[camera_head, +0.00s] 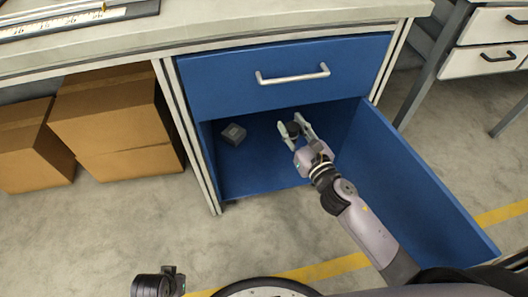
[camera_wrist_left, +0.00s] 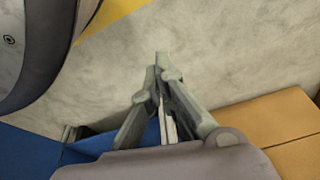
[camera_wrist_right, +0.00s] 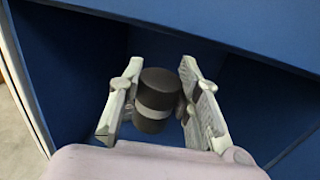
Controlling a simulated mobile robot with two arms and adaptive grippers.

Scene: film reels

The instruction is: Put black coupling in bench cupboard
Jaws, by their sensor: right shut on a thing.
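The black coupling (camera_wrist_right: 155,100), a short dark cylinder with a grey band round its middle, is between the fingers of my right gripper (camera_wrist_right: 157,95). It also shows in the head view (camera_head: 293,128), small and partly hidden by the fingers. My right gripper (camera_head: 295,128) is shut on it inside the opening of the blue bench cupboard (camera_head: 262,180). The cupboard door (camera_head: 410,180) stands wide open on the right. I cannot tell whether the coupling touches the cupboard floor. My left gripper (camera_wrist_left: 162,58) is shut with its fingertips together and nothing visible between them.
A small dark grey block (camera_head: 233,133) lies in the cupboard's left part. A closed blue drawer (camera_head: 285,75) is above the opening. Cardboard boxes (camera_head: 115,115) stand to the left under the bench. My right forearm passes beside the open door. The floor in front is clear.

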